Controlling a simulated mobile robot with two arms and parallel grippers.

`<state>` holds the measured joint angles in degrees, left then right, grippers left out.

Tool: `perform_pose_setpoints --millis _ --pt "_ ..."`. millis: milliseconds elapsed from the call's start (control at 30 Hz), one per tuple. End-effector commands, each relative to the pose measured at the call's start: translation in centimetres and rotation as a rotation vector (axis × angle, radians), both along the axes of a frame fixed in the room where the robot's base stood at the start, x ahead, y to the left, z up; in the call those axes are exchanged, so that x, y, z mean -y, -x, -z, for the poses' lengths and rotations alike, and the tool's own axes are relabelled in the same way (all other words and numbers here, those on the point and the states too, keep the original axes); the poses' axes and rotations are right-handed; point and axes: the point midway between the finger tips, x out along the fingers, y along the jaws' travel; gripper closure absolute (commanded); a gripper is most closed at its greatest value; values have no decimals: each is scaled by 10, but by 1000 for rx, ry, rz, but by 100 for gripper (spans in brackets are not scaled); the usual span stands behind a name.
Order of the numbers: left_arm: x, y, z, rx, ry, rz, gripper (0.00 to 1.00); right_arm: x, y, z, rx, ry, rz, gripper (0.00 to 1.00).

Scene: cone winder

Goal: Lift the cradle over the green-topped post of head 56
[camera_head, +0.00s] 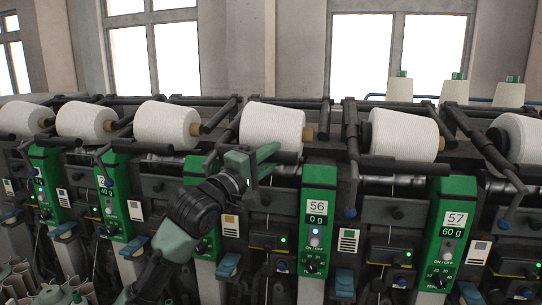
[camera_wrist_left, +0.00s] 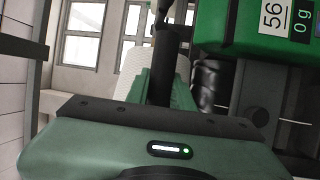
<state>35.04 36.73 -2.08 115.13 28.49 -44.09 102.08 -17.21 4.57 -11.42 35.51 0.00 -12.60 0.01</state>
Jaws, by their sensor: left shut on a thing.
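The green post of head 56 (camera_head: 314,228) stands right of centre, labelled 56 and 0 g. Its label also shows sideways at top right of the left wrist view (camera_wrist_left: 273,14). A white yarn package (camera_head: 272,126) sits in the dark cradle (camera_head: 287,157) behind my gripper, left of the post. My left gripper (camera_head: 268,157) is shut on a dark bar of the cradle. In the left wrist view the bar (camera_wrist_left: 160,75) stands between the green fingers. The fingers and arm hide part of the cradle. My right gripper is not in view.
Head 57's green post (camera_head: 447,235), reading 60 g, stands to the right with its own package (camera_head: 404,134). More packages and heads line up on the left. White cones (camera_head: 454,91) stand on top at the back right. Windows are behind.

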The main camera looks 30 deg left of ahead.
Motion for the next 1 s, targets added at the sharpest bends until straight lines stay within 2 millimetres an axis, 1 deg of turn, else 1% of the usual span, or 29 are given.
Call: perform_pose_setpoints --millis 33,200,300,400,533,867,900,967,1000 --pt "0 2 -14 7 1 1 100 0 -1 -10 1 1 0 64" --pt "1 7 -50 14 2 -1 100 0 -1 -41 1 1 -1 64" --pt "1 9 -67 15 1 -1 100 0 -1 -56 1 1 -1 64" --pt "1 10 -79 15 2 -2 100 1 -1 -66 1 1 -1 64" --pt "1 11 -84 12 0 -2 100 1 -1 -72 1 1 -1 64" --pt "2 11 -82 8 0 -1 100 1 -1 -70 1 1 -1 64" --pt "2 11 -81 8 0 -1 72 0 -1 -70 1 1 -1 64" --pt "2 11 -81 7 0 -1 56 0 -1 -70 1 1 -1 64" --pt "2 11 -81 7 0 -1 56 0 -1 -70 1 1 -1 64"
